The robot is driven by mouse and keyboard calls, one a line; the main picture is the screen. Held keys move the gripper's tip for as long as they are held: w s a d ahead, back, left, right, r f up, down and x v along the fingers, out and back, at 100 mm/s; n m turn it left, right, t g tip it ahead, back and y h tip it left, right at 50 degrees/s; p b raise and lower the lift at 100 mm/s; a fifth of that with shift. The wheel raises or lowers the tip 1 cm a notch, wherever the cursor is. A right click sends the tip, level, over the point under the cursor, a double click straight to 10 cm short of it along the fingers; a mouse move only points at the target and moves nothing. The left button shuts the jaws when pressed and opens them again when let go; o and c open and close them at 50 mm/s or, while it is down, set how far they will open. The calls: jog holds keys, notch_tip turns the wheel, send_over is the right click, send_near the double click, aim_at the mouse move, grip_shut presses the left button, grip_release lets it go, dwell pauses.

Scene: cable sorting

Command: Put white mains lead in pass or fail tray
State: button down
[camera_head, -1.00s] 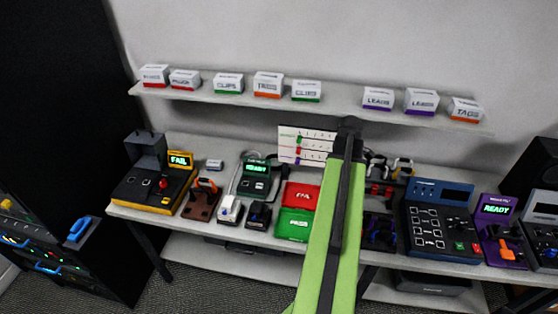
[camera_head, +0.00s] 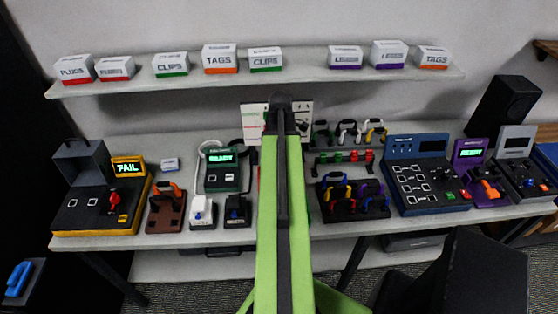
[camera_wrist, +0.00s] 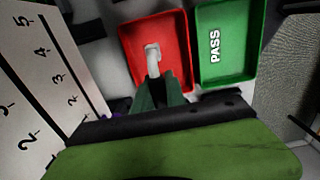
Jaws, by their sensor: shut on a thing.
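In the wrist view, my gripper (camera_wrist: 155,82) points down over the red tray (camera_wrist: 176,30). It is shut on a short white piece, which looks like part of the white mains lead (camera_wrist: 153,58). The white piece shows against the red tray floor; whether it touches the floor I cannot tell. The green PASS tray (camera_wrist: 249,20) stands just right of the red tray and looks empty. In the head view, my arm hides the gripper and nearly all of both trays.
In the head view, a yellow-black tester (camera_head: 95,205) at the left shows FAIL. A green unit (camera_head: 221,172) stands between it and my arm. A rack of coloured leads (camera_head: 352,198) and a blue panel (camera_head: 425,180) stand to the right. A shelf (camera_head: 200,80) with labelled boxes runs behind.

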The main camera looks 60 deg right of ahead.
jog(key=shift+s+f+b, duration=0.2)
jog(key=shift+f+b, duration=2.1)
jog(key=shift+f, duration=0.05)
jog(key=shift+d+f+b, duration=0.1)
jog(key=shift+f+b, duration=0.25)
jog(key=shift+w+f, duration=0.1)
jog(key=shift+f+b, duration=0.35)
jog(key=shift+b, duration=0.1)
jog(key=shift+f+b, duration=0.45)
jog(key=c, duration=1.3)
grip_release()
jog(key=shift+o, duration=0.3)
